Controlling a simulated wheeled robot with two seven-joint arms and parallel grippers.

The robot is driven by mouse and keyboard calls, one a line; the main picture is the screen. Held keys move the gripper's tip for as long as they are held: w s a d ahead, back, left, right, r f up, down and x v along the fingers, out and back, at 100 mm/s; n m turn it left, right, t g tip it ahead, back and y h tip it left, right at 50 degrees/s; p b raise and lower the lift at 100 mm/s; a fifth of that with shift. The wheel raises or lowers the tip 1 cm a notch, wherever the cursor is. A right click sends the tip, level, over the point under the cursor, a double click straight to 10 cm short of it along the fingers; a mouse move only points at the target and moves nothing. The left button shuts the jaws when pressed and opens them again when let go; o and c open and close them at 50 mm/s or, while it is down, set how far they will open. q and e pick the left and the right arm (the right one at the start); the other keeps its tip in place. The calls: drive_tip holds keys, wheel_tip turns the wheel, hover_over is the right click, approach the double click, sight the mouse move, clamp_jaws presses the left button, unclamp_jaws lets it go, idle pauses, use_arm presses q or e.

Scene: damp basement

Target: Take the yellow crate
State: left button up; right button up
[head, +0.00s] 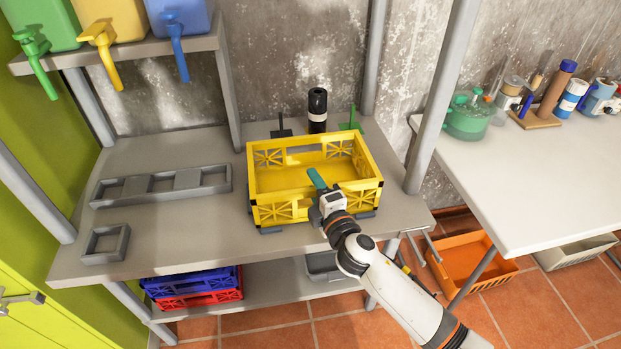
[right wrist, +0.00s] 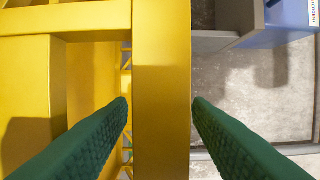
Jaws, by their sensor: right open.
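The yellow crate (head: 276,216) stands upright on the grey workbench shelf, and it looks empty. My right gripper (head: 316,180) reaches in over the crate's front side, with a green finger showing above the crate's interior. In the right wrist view the two green fingers of the right gripper (right wrist: 160,107) are apart. A yellow upright part of the crate (right wrist: 162,90) shows between them. I cannot tell whether either finger touches it. My left gripper is not in view.
Grey holders (head: 162,184) lie left of the crate on the bench (head: 180,240). A black cylinder (head: 317,108) stands behind it. Blue and red crates (head: 195,301) sit on the lower shelf. A grey post (head: 432,105) rises to the right, before a white table (head: 540,170).

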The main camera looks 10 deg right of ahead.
drive_tip(key=shift+w+a, duration=0.1)
drive_tip(key=shift+w, duration=0.3)
drive_tip(key=shift+c, duration=0.2)
clamp_jaws()
drive_tip(key=shift+r, duration=0.15)
